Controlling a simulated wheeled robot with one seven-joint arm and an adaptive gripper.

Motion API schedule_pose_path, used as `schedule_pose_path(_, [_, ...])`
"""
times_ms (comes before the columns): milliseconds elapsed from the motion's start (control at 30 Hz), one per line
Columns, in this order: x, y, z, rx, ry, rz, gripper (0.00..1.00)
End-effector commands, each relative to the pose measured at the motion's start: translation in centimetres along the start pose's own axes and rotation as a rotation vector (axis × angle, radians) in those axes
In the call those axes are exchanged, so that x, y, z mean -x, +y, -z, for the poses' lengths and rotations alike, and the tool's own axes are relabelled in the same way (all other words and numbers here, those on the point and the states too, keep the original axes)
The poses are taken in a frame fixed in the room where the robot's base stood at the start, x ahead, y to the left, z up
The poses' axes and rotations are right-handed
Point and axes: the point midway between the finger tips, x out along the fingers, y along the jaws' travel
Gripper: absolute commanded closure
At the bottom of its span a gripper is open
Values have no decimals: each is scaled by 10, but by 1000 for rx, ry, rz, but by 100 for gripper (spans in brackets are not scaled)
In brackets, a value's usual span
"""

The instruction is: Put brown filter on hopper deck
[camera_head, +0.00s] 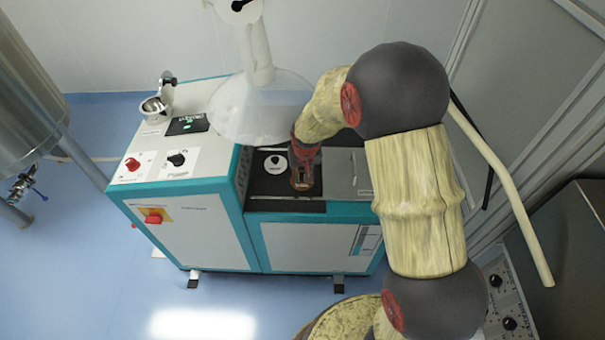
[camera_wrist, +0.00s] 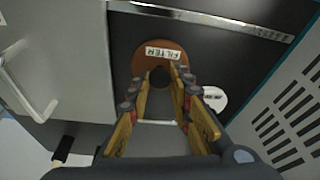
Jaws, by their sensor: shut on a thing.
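The brown filter (camera_wrist: 147,54) is a round brown disc with a white "FILTER" label and a dark centre, seen in the wrist view. My gripper (camera_wrist: 160,75) is shut on it at the dark centre part, with the fingers reaching in from below in the picture. The hopper deck (camera_head: 267,186) is the black top section of the teal and white machine, and my gripper (camera_head: 302,183) is low over it in the head view. The filter lies over the dark surface; I cannot tell whether it touches. In the head view my gripper mostly hides the filter.
A white round piece (camera_head: 275,163) lies on the deck to the left of my gripper. A clear hopper cone (camera_head: 262,105) stands just behind and left. A grey lid with a handle (camera_head: 348,172) is to the right. A control panel with knobs (camera_head: 150,163) is at left.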

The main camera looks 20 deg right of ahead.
Motion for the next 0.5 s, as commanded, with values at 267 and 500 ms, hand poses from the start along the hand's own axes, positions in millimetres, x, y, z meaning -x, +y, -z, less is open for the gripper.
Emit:
schedule_pose_path(267, [-2, 0, -1, 0, 0, 0, 68])
schedule_pose_path(500, [-2, 0, -1, 0, 0, 0, 61])
